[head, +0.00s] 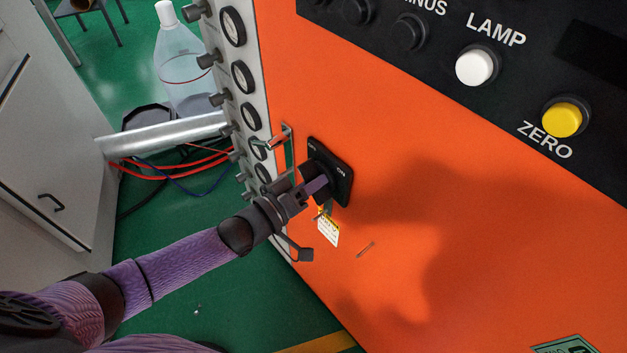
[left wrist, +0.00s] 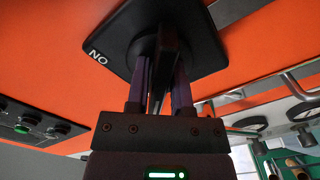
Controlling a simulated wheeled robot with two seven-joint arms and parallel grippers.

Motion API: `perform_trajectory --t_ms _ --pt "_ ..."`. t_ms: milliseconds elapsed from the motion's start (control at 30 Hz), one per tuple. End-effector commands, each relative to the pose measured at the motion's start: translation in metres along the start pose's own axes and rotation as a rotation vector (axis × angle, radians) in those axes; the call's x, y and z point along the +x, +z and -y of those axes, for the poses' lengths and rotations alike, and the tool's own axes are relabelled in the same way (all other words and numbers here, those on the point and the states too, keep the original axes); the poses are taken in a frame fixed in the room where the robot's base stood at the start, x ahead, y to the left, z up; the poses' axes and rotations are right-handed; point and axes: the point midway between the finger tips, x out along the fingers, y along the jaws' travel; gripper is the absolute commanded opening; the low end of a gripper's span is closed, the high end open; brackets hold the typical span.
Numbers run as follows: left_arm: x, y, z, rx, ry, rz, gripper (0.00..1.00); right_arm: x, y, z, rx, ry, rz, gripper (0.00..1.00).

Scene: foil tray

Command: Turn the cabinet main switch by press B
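The main switch is a black square plate (head: 343,184) with a raised dark knob on the orange cabinet front. White "ON" lettering shows on it. In the left wrist view its plate (left wrist: 204,30) fills the top, with the dark upright knob handle (left wrist: 167,48) at its middle. My left gripper (head: 318,186) is at the switch. In the left wrist view its two purple fingers (left wrist: 162,88) lie close on either side of the handle and look shut on it. The fingertips are partly hidden by the knob. My right gripper is not in view.
Above on the cabinet are a white LAMP button (head: 474,67) and a yellow ZERO button (head: 562,118). A metal latch (head: 275,143) and a side panel of gauges (head: 243,76) stand close left of my gripper.

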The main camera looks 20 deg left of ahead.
Motion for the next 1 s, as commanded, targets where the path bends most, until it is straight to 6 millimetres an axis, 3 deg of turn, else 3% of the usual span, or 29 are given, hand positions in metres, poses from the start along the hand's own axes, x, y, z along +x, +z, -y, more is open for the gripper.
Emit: perform_trajectory --t_ms 33,100,433,800,1000 --pt "0.0 0.0 0.0 0.0 0.0 0.0 0.4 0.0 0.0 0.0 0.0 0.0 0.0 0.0" --pt "0.0 0.0 0.0 0.001 0.0 0.0 0.54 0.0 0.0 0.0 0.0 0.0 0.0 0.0" --pt "-0.004 0.0 0.0 0.002 -0.001 0.001 0.54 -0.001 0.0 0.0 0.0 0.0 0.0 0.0" --pt "-0.078 0.0 0.0 0.001 -0.003 0.003 0.54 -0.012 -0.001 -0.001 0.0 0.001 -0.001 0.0" --pt "-0.098 0.0 0.0 0.002 0.0 0.001 0.54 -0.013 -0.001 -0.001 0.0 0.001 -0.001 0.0"
